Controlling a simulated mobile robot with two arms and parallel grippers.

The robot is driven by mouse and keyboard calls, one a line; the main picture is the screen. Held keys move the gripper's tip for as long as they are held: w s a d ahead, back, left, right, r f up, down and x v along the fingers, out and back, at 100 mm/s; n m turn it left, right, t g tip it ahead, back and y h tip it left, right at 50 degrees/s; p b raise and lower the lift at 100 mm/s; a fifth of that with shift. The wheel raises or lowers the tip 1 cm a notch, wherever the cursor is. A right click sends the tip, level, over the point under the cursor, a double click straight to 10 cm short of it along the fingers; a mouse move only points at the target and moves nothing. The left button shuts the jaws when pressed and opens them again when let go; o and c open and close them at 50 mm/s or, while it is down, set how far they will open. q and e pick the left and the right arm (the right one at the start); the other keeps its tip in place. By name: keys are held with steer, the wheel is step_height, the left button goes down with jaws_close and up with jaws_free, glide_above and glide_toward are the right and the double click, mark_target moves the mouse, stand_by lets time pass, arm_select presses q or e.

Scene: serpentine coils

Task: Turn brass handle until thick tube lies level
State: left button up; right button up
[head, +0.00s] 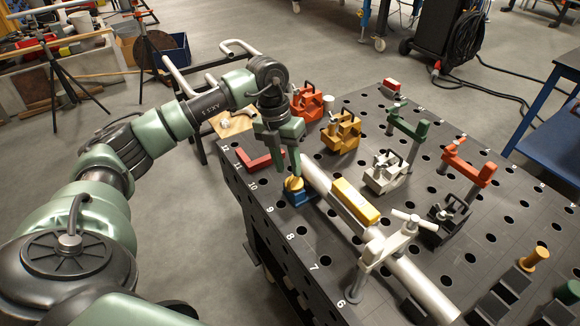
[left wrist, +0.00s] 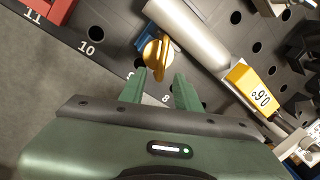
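The brass handle (head: 294,184) sits on a small blue base (head: 299,198) near the table's left edge; it also shows in the left wrist view (left wrist: 157,52). The thick tube (head: 430,288) is pale metal and runs diagonally from beside the blue base past a white clamp; it also shows in the left wrist view (left wrist: 188,32). A yellow box (head: 355,201) with a number display (left wrist: 262,97) rests along the tube. My left gripper (head: 290,160) is just above the brass handle, its fingers apart and empty in the left wrist view (left wrist: 161,80). My right gripper is not in view.
The white clamp (head: 390,244) with a T-bar stands across the tube. Red, yellow, white and black clamps stand farther back on the perforated black table (head: 325,272). A red angle piece (head: 257,158) lies on the left edge. The table's front left is clear.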

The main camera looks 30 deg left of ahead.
arm_select(q)
steer(key=shift+w+d+f, duration=0.1)
steer(key=shift+d+f, duration=0.05)
steer(key=shift+f, duration=0.5)
steer(key=shift+w+d+f, duration=0.1)
steer(key=shift+f, duration=0.45)
jaws_close()
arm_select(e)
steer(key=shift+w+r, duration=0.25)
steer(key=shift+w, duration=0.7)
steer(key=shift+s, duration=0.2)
arm_select(q)
steer(key=shift+n, duration=0.4)
